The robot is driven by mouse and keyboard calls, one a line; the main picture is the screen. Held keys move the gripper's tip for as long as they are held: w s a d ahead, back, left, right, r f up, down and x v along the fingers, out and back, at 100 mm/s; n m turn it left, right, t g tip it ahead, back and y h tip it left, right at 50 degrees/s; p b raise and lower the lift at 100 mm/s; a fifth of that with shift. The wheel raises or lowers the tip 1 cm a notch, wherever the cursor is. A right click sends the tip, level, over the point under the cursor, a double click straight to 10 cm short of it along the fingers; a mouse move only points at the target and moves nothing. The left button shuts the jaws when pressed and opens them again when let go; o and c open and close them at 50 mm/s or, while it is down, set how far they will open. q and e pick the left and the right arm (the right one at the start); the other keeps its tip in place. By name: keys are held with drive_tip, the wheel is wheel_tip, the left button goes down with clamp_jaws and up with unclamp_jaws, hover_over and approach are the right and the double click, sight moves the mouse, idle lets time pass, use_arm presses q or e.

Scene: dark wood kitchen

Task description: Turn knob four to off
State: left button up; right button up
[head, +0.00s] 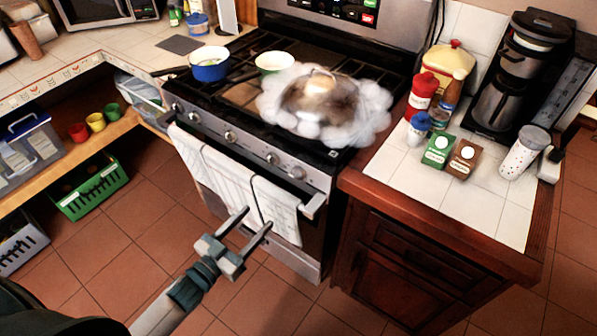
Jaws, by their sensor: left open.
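The stove (250,145) has a row of several knobs along its front panel. Counting from the left, the fourth knob appears to be this knob (272,159), on the right part of the panel; no numbers are readable and its setting cannot be told. Another knob (298,172) sits to its right, near the panel's right end. My left gripper (258,218) is open and empty, in front of the oven door and lower in the picture than the knobs, apart from them. My right gripper is not in view.
White towels (232,178) hang on the oven handle below the knobs. White steam surrounds a covered pan (322,98) on the right burners. A blue pot (208,64) stands at left. The right counter (385,165) holds bottles, boxes and a coffee maker (510,85).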

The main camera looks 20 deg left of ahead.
use_arm(q)
drive_tip(key=shift+s, duration=0.1)
drive_tip(key=p, duration=0.4)
approach(297, 175)
drive_tip(key=x, duration=0.5)
drive_tip(key=f+x, duration=0.1)
drive_tip(key=x, duration=0.1)
drive_tip(key=shift+w, duration=0.35)
drive_tip(key=shift+a, duration=0.1)
drive_tip(key=c, duration=1)
